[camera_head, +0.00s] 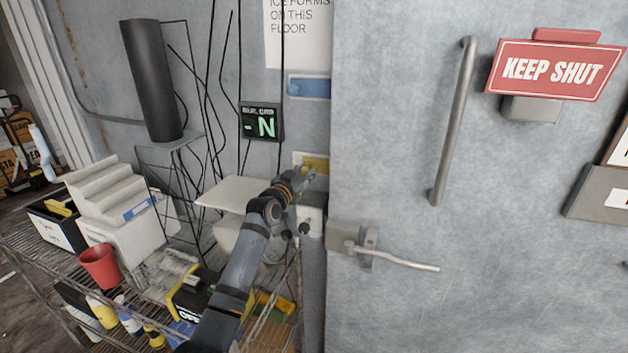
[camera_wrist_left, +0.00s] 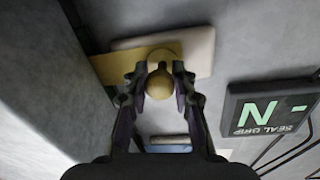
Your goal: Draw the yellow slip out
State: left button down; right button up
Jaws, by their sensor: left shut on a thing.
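The yellow slip (camera_head: 318,164) shows at a pale holder (camera_head: 298,157) on the grey wall, just left of the door edge. In the left wrist view the slip (camera_wrist_left: 118,66) lies flat across the cream holder (camera_wrist_left: 202,52), sticking out past its left end. A round yellow knob (camera_wrist_left: 160,84) stands in front of the slip, between my fingers. My left gripper (camera_head: 304,173) is shut on this knob, which appears to belong to the slip; its fingers (camera_wrist_left: 160,78) hide part of the slip. My right gripper is out of view.
A grey door (camera_head: 400,130) with a bar handle (camera_head: 455,120) and lever (camera_head: 400,260) stands to the right. A seal display (camera_head: 262,122) and hanging cables are close on the left. A pale shelf (camera_head: 232,194) and a crowded wire rack (camera_head: 50,268) lie below.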

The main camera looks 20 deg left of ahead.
pick_arm(q)
jog(key=a, duration=0.3)
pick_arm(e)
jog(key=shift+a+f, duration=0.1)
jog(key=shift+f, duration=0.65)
pick_arm(q)
jog(key=c, duration=1.1)
grip_release()
jog(key=shift+o, duration=0.2)
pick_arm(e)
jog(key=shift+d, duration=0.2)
pick_arm(q)
jog(key=s+a, duration=0.1)
jog(key=s, duration=1)
jog(key=shift+s+a, duration=0.15)
jog(key=shift+s, duration=0.25)
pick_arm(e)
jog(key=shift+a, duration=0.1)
